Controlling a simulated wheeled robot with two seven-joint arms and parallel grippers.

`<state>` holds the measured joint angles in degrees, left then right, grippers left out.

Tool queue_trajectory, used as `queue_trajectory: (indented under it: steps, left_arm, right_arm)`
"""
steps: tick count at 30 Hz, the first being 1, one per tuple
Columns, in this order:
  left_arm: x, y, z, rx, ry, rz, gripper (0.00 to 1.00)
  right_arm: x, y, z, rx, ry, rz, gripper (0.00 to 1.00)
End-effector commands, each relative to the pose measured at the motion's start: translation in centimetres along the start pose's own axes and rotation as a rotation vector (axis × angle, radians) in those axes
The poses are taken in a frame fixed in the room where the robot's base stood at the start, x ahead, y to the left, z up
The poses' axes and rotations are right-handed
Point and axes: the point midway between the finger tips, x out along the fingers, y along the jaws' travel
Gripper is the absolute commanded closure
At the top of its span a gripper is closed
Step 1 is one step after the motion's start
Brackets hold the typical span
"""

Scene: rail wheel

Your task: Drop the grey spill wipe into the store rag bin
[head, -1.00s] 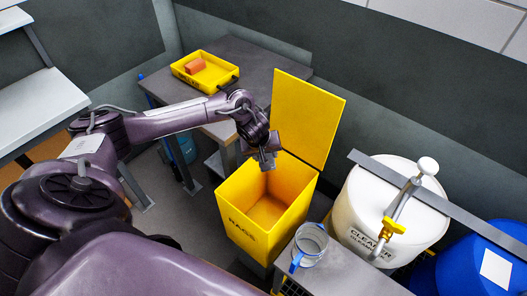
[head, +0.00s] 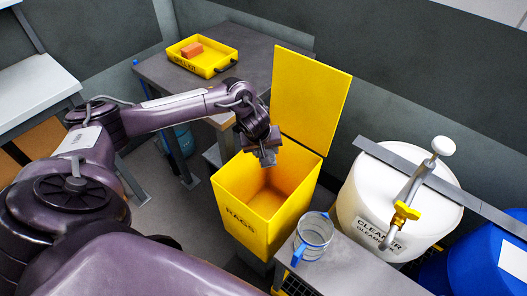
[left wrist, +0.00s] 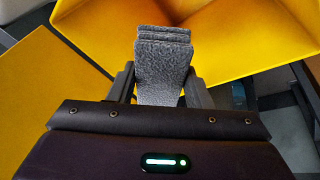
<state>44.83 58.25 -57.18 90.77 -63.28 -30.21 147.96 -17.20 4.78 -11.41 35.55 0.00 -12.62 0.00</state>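The grey spill wipe (left wrist: 163,62) is a folded, layered grey cloth pad. My left gripper (left wrist: 160,88) is shut on it, with a finger on each side in the left wrist view. In the head view the left gripper (head: 266,153) hangs over the opening of the store rag bin (head: 238,217), near its back edge. The bin is a yellow box lettered RAGS, with its yellow lid (head: 310,100) standing open. The bin's inside looks empty where it shows; part is hidden by the gripper. My right gripper is not in view.
A clear jug with a blue handle (head: 313,235) stands on a grey bench (head: 345,270) right of the bin. A white cleaner drum (head: 400,205) with a pump and a blue drum (head: 485,255) are farther right. A yellow tray (head: 203,66) with an orange block sits on the back table.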

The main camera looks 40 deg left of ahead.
Motion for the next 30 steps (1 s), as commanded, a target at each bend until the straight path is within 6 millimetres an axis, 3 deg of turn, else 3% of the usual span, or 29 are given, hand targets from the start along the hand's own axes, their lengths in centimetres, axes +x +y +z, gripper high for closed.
queue_trajectory:
  steps: [1,6,16,30]
  left_arm:
    - [0.0,0.0,0.0,0.000,0.000,0.000,0.50]
    - [0.0,0.0,0.0,0.000,0.000,0.000,0.30]
    - [-0.5,0.0,0.0,0.001,0.000,0.001,0.30]
    - [-7.3,0.0,-0.1,0.001,0.001,0.000,0.30]
  right_arm:
    - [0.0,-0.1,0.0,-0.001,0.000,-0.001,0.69]
    - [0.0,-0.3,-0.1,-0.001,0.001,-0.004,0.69]
    - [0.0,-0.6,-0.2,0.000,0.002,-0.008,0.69]
    - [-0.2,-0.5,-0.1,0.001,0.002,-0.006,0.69]
